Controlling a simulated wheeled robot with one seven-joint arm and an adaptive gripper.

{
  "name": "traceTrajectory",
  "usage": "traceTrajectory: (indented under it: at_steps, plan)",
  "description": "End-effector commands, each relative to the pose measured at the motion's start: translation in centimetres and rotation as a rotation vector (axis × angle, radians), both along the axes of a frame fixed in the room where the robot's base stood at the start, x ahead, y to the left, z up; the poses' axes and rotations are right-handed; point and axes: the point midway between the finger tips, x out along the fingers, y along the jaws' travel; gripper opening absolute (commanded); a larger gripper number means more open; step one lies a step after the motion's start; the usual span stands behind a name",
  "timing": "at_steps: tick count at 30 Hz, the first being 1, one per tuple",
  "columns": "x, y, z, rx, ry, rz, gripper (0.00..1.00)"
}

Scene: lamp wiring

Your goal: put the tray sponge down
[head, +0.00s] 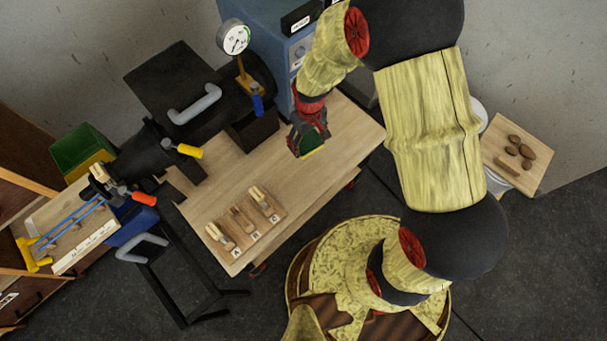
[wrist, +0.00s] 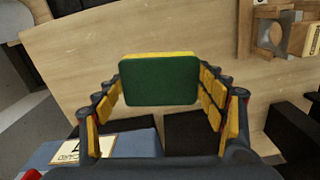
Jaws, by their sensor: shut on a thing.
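The tray sponge (wrist: 160,80) is a rectangular block with a dark green face and a yellow layer, seen large in the wrist view. My gripper (head: 308,142) is shut on it, with a finger against each short side. In the head view only a small green part of the sponge (head: 313,147) shows at the fingertips. The gripper points down over the right part of the wooden workbench (head: 345,150). I cannot tell how high the sponge is above the wood, and no tray under it is clear.
Wooden blocks lettered A, B, C (head: 243,218) stand on the bench's front left. A black open box (head: 253,130) and a blue cabinet (head: 262,35) stand behind, beside a gauge (head: 234,38). Bare wood lies between the blocks and my gripper. A small board (head: 525,175) is at right.

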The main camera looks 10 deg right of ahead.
Motion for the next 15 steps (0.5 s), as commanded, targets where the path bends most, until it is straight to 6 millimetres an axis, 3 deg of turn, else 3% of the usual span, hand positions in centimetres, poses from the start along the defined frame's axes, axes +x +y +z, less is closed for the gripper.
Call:
traceTrajectory:
  at_steps: [1,6,11,15]
  plan:
    - [-1.3,0.8,-1.8,0.000,0.003,0.044,0.39]
    - [-3.8,2.0,-4.3,0.001,0.000,0.135,0.39]
    - [-4.4,2.3,-5.9,0.000,0.001,0.156,0.39]
    - [-4.4,2.2,-8.3,0.000,0.001,0.155,0.39]
